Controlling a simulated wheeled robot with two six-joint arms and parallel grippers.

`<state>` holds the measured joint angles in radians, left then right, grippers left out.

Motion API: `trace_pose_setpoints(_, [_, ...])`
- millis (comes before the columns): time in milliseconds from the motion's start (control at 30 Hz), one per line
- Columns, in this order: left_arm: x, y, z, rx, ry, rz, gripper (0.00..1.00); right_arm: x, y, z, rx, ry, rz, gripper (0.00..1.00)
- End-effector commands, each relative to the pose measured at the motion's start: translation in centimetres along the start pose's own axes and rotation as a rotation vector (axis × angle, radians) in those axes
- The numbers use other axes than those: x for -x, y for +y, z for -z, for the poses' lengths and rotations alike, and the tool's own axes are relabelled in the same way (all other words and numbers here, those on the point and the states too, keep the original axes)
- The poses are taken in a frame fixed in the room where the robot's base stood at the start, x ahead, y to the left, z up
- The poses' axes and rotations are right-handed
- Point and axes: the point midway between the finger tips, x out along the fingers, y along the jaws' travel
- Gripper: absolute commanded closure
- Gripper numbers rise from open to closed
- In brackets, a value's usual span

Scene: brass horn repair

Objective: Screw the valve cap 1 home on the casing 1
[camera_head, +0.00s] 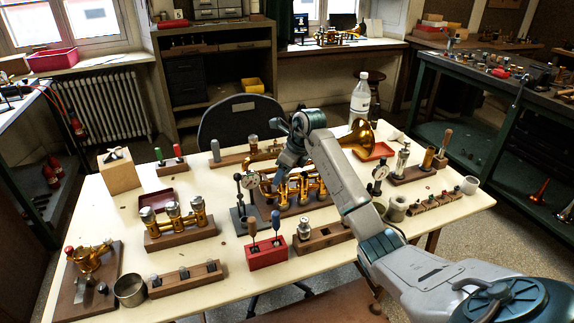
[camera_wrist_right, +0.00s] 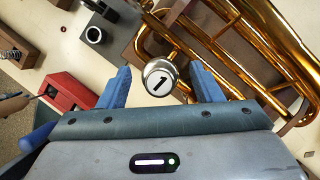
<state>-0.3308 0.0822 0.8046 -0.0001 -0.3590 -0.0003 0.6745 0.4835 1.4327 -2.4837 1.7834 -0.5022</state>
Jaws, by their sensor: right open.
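In the wrist view a round silver valve cap 1 (camera_wrist_right: 159,78), marked with a black "1", lies between the two blue fingers of my right gripper (camera_wrist_right: 160,74). The fingers are open, with a gap on each side of the cap. Casing 1 is hidden beneath the cap in that view, so I cannot tell how the cap sits on it. In the head view my right gripper (camera_head: 280,179) points down over the brass horn (camera_head: 300,190) at the middle of the table, and the small cap cannot be made out there. My left gripper is not in view.
Brass tubes (camera_wrist_right: 245,45) run close to the right finger. A dial gauge stand (camera_head: 240,215) stands left of the horn. A red block with screwdrivers (camera_head: 266,254) and a wooden block (camera_head: 322,240) stand in front. A valve block (camera_head: 180,236) is at left.

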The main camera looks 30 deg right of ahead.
Motion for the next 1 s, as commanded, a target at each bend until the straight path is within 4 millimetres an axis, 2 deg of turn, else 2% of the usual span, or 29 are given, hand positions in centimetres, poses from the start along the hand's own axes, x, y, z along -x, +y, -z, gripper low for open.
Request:
trace_pose_setpoints(233, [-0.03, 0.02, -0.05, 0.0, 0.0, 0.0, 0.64, -0.07, 0.0, 0.02, 0.0, 0.0, 0.0, 0.43])
trace_pose_setpoints(467, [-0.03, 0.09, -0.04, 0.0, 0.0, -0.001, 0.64, -0.04, -0.01, 0.02, 0.0, 0.0, 0.0, 0.88])
trace_pose_setpoints(500, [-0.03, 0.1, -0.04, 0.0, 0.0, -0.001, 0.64, -0.04, -0.01, 0.02, 0.0, 0.0, 0.0, 0.88])
trace_pose_setpoints(533, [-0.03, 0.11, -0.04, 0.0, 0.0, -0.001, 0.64, -0.03, -0.01, 0.02, 0.0, 0.0, 0.0, 0.72])
trace_pose_setpoints(633, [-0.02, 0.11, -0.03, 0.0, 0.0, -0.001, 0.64, -0.03, -0.01, 0.02, 0.0, 0.0, 0.0, 0.92])
trace_pose_setpoints(800, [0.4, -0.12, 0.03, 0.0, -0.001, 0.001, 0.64, 0.1, 0.06, -0.05, -0.044, 0.001, 0.018, 0.94])
trace_pose_setpoints(833, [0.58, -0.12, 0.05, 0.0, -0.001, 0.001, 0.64, 0.14, 0.08, -0.06, -0.067, 0.002, 0.028, 0.94])
trace_pose_setpoints(867, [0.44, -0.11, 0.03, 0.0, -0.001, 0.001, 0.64, 0.02, 0.02, 0.01, -0.073, 0.002, 0.03, 0.63])
trace_pose_setpoints(967, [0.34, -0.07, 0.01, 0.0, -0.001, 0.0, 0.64, -0.03, -0.01, 0.02, -0.07, 0.002, 0.029, 0.43])
trace_pose_setpoints(1000, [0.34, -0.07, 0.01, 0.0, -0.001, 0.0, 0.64, -0.03, 0.0, 0.02, -0.07, 0.001, 0.029, 0.41])
